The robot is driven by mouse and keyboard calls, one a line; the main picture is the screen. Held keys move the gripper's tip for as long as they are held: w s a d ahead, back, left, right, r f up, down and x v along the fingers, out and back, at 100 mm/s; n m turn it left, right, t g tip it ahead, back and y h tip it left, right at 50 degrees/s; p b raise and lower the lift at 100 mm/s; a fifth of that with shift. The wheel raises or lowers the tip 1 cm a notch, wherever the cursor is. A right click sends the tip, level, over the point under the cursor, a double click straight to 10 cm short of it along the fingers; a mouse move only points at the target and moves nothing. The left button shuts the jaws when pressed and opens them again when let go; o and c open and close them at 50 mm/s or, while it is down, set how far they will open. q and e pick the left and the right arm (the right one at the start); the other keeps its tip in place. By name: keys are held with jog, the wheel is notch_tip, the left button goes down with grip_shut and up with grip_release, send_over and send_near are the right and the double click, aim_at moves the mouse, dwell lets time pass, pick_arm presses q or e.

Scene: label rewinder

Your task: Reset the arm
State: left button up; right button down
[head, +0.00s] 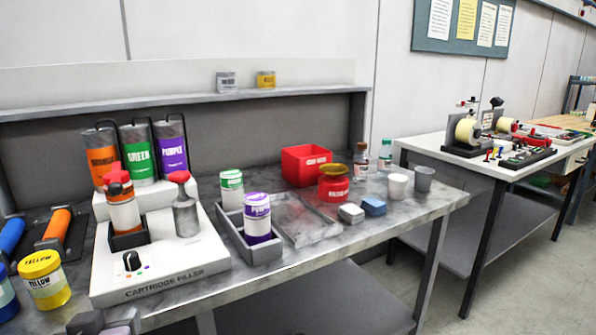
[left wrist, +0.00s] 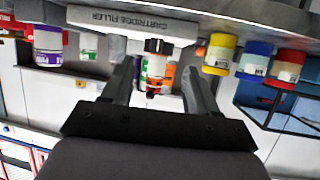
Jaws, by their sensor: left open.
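My left gripper (head: 104,323) shows only in part at the bottom left of the head view, in front of the bench edge. In the left wrist view my left gripper (left wrist: 160,82) is open, its two dark fingers spread with nothing held. Between them, farther off, shows an orange-and-white cartridge with a black end (left wrist: 157,62). In the head view this cartridge (head: 124,212) stands in a dark holder on the white cartridge filler (head: 178,276). My right gripper is in neither view.
A yellow jar (head: 44,283) stands left of the filler, near my gripper. A grey tray (head: 262,252) holds purple and green jars. A red bin (head: 303,168), a red jar (head: 333,187) and small cups stand right. Another table (head: 470,162) with a label machine is farther right.

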pick_arm(q)
jog(key=s+d+f+m+g+h, duration=0.1)
jog(key=s+d+f+m+h, duration=0.15)
jog(key=f, duration=0.55)
jog(key=s+d+f+m+g+h+p, duration=0.1)
jog(key=s+d+f+m+h, duration=0.15)
jog(key=f, duration=0.45)
jog(key=s+d+f+m+h, duration=0.1)
jog(key=d+f+m+h, duration=0.15)
jog(key=f, duration=0.55)
jog(key=s+f, duration=0.5)
jog(key=s, duration=0.2)
jog(key=shift+f+p, duration=0.3)
jog(key=shift+f, duration=0.05)
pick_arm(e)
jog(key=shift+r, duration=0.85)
pick_arm(q)
jog(key=shift+n, duration=0.25)
